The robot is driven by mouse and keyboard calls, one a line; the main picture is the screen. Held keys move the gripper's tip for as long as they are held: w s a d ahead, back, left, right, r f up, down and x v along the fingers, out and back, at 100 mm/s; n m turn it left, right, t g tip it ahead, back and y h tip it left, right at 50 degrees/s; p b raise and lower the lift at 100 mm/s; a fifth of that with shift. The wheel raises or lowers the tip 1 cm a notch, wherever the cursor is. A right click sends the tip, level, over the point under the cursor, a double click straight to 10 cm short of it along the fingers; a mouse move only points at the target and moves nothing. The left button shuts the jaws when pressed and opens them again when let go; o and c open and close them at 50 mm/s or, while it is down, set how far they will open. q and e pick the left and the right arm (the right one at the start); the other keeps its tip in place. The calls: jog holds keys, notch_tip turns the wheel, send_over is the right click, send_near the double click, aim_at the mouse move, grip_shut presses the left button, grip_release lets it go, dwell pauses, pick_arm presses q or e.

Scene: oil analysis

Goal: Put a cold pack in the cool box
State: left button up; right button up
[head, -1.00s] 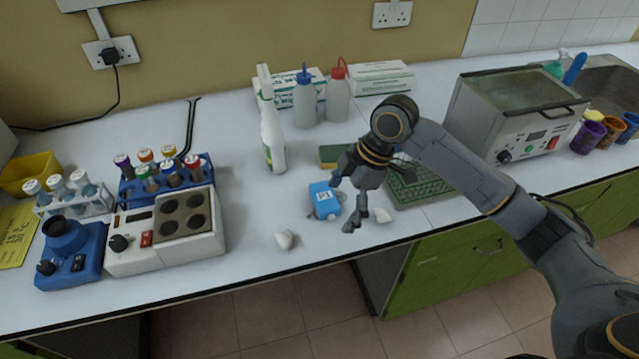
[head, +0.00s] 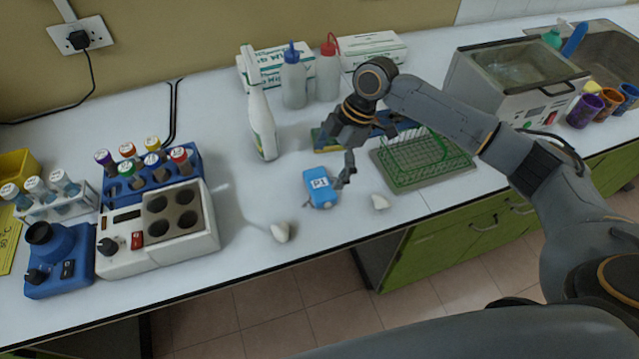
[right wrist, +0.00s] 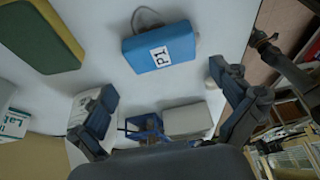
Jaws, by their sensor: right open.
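A blue block labelled P1 (head: 321,187), which looks like the cold pack, lies on the white bench near its front edge. It also shows in the right wrist view (right wrist: 160,48), label visible, with a grey loop at one end. My right gripper (head: 337,160) is open and empty above the bench, just behind and to the right of the blue block. In the right wrist view its fingers (right wrist: 172,112) are spread, with the block beyond them. I cannot identify a cool box in these views.
A green wire rack (head: 420,160) stands right of the gripper. A spray bottle (head: 261,115) and a sponge (head: 322,140) are behind the block. Small white lumps (head: 281,232) lie near the front edge. A metal bath (head: 515,85) stands at right.

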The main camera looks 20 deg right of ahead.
aim_at(320, 183)
jog(key=p+x, duration=0.1)
jog(key=x, duration=0.2)
jog(key=shift+s+f, duration=0.15)
jog(key=shift+f, duration=0.2)
jog(key=shift+a+f+p, duration=0.2)
jog(key=shift+f+p, duration=0.1)
jog(key=shift+f, duration=0.25)
jog(key=shift+c, duration=1.1)
jog(key=c, duration=0.8)
pick_arm(q)
jog(key=shift+w+r, duration=0.35)
jog(key=shift+r, duration=0.5)
pick_arm(e)
jog(key=shift+r, duration=0.15)
